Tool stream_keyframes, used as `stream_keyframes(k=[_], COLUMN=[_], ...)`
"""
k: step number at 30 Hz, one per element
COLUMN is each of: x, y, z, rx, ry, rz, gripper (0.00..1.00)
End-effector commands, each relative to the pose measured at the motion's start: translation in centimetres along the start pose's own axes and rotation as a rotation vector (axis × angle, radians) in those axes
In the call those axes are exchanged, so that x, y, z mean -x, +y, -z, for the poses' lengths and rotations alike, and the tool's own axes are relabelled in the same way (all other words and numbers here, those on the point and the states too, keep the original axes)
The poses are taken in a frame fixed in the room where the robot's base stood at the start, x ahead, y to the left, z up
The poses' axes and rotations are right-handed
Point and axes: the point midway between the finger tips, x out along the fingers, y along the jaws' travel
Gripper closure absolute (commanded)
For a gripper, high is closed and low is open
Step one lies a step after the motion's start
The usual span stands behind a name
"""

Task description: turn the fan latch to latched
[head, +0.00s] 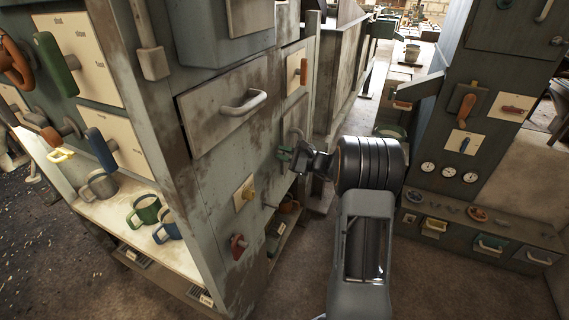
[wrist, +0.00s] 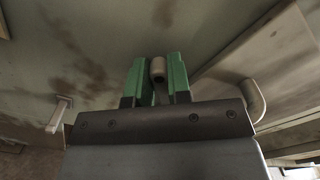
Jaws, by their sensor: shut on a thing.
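My gripper (head: 287,154) is at the face of the worn grey-green cabinet, below and right of a drawer. In the wrist view its green fingers (wrist: 158,82) stand on both sides of a short beige-grey handle (wrist: 157,68) and are shut on it. The handle's rounded end shows between the fingertips. In the head view my gripper and wrist hide most of this handle. No readable label shows there, so I cannot tell its latch position or confirm by name that it is the fan latch.
A drawer with a pale pull (head: 243,103) is up and left of my gripper. An orange handle (head: 303,71) is above. A dark cabinet with gauges (head: 449,172) stands at right.

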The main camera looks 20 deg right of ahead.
Motion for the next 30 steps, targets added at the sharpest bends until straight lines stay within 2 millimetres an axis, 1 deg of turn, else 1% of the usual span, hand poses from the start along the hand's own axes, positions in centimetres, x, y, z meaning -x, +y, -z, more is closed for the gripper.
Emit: stream_keyframes(k=[1, 18, 24, 30], x=[0.0, 0.0, 0.0, 0.0], y=[0.7, 2.1, 2.2, 2.2], z=[0.6, 1.1, 1.1, 1.1], rx=[0.049, 0.566, 0.698, 0.788], ry=[0.0, -0.001, 0.0, 0.0], rz=[0.001, 0.001, -0.001, -0.001], gripper=[1.0, 1.0, 1.0, 1.0])
